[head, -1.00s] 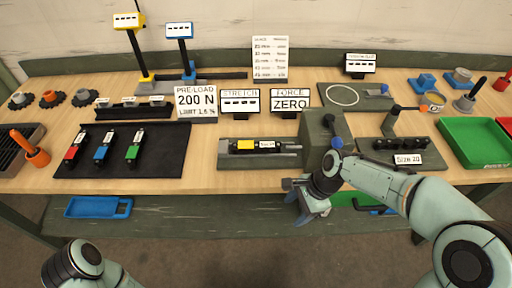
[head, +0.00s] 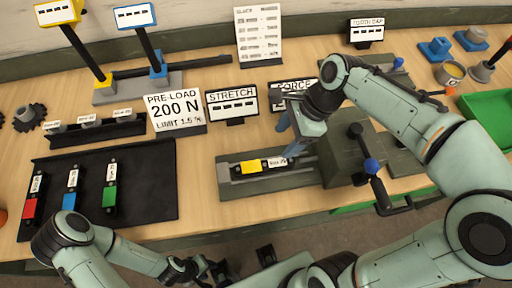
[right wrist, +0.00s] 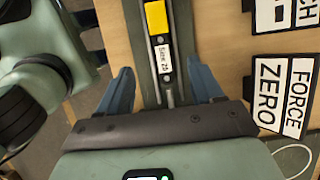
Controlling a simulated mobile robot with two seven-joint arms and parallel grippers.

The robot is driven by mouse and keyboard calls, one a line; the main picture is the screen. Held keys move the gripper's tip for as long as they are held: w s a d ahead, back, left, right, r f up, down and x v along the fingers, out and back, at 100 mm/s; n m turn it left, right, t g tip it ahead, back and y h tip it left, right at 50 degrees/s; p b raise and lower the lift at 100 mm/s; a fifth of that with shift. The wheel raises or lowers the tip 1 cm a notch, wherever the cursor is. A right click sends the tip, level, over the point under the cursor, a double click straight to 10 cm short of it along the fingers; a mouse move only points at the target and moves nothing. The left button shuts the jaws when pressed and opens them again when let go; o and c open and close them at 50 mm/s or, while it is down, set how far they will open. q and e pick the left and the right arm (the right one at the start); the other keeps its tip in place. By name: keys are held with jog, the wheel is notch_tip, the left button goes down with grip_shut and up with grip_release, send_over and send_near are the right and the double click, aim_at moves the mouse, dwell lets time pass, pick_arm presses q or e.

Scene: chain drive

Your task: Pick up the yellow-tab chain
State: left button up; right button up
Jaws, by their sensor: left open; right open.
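The yellow-tab chain (head: 252,166) lies in the grey stretch fixture (head: 240,188), with a yellow end and a white "Size 25" label. It also shows in the right wrist view (right wrist: 156,20), ahead of the fingers and roughly centred between them. My right gripper (head: 292,135) is open, above the right end of the chain. In the right wrist view its two blue fingers (right wrist: 160,88) stand apart on either side of the fixture; nothing is held. My left gripper (head: 240,268) is open and empty, low in front of the table edge.
Red (head: 30,208), blue (head: 70,200) and green (head: 110,196) tab chains lie on a black tray (head: 150,190) at left. The FORCE display (head: 285,92) and STRETCH display (head: 232,103) stand behind the fixture. A crank with a blue knob (head: 371,165) is at right.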

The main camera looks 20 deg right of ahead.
jog(key=b, duration=0.1)
send_over(265, 164)
jog(key=s+d, duration=0.1)
jog(key=d, duration=0.1)
jog(key=f, duration=0.6)
jog(key=shift+s+f, duration=0.2)
jog(key=shift+f, duration=0.15)
jog(key=shift+w+d+b+x, duration=0.1)
jog(key=shift+b+x, duration=0.1)
jog(key=shift+x, duration=0.8)
jog(key=shift+w+d+b+x, duration=0.1)
jog(key=shift+w+b+x, duration=0.05)
jog(key=shift+x, duration=0.85)
jog(key=shift+w+d+b+x, duration=0.1)
jog(key=shift+b+x, duration=0.1)
jog(key=shift+x, duration=0.8)
pick_arm(q)
jog(key=shift+s+f, duration=0.3)
jog(key=shift+f, duration=0.3)
jog(key=shift+s+f, duration=0.3)
jog(key=shift+f, duration=0.25)
pick_arm(e)
grip_shut()
